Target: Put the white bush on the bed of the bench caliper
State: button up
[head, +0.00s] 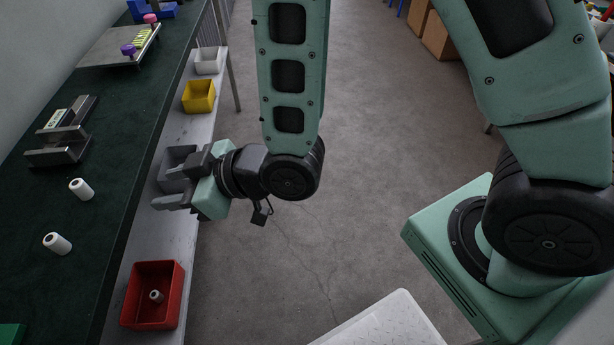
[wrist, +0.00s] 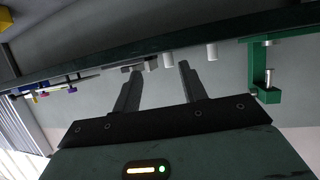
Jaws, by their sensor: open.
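The bench caliper (head: 62,138) is a grey metal device with upright jaws on the dark green bench top; it also shows in the wrist view (wrist: 131,67). Two white bushes, a farther one (head: 81,189) and a nearer one (head: 57,243), are on the bench in front of it. My gripper (head: 163,193) is open and empty, right of the bench edge over the lower shelf. In the wrist view, white bushes (wrist: 168,61) (wrist: 211,52) show beyond my fingers.
On the lower shelf are a red bin (head: 133,300), a grey bin (head: 178,155), a yellow bin (head: 199,96) and a white bin (head: 208,60). A metal plate with knobs (head: 108,47) is at the bench's far end. A green clamp (wrist: 262,72) is at the bench edge.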

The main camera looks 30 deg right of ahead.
jog(key=s+d+r+m+g+h, duration=0.1)
jog(key=s+d+r+g+h, duration=0.1)
jog(key=d+h, duration=0.4)
jog(key=shift+s+d+m+g, duration=0.4)
jog(key=shift+s+d+g, duration=0.4)
jog(key=shift+s+d, duration=0.35)
jog(key=shift+o, duration=0.6)
jog(key=s+d+r+m+g+h, duration=0.2)
jog(key=s+d+r+g+h, duration=0.2)
jog(key=s+d, duration=0.4)
jog(key=shift+s+d+r+h, duration=0.15)
jog(key=shift+s+r+h, duration=0.25)
jog(key=shift+s, duration=0.5)
